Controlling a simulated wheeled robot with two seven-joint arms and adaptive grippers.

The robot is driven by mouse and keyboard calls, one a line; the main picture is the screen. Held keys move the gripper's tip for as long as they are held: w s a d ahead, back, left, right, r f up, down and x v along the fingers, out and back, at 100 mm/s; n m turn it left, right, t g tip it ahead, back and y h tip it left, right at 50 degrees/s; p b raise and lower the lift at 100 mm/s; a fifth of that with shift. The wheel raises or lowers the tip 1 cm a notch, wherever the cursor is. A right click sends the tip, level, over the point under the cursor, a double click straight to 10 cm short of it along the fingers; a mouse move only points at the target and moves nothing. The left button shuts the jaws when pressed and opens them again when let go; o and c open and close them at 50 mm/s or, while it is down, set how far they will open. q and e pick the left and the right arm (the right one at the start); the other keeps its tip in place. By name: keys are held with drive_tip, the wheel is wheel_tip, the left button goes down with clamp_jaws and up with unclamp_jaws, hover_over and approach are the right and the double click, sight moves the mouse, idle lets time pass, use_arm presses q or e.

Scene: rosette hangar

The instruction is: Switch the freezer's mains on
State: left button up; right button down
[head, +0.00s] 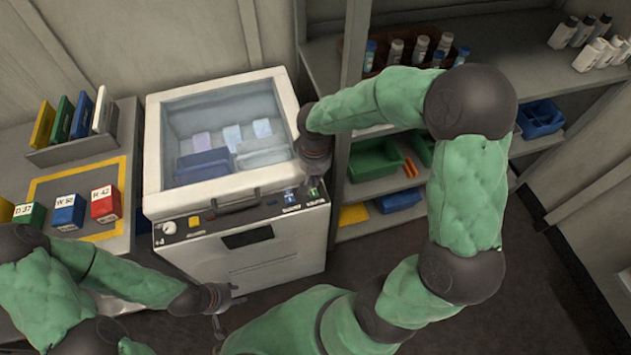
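The white chest freezer (165,180) stands in the middle with its glass lid (220,120) down. Its front panel (265,213) carries a white knob (169,228), a yellow part (194,221), a blue control (289,196) and a green control (313,190) at the right end. Which one is the mains, and how it is set, is too small to tell. My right gripper (314,178) points down right at the green control; contact and finger opening cannot be made out. My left gripper (229,312) is open and empty, low in front of the freezer.
On the left bench, coloured blocks (68,211) sit on a yellow-edged mat, with a rack (75,150) of coloured panels behind. Shelves on the right hold bottles (420,48), a green bin (375,160) and a blue bin (540,118). Dark floor lies in front.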

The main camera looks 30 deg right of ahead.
sight(315, 189)
use_arm(q)
wheel_tip(315, 189, up, 3)
drive_tip(key=p, duration=0.2)
drive_tip(key=shift+r+p, duration=0.1)
drive_tip(key=shift+p, duration=0.25)
use_arm(e)
wheel_tip(315, 189, up, 10)
use_arm(q)
drive_tip(key=shift+s, duration=0.1)
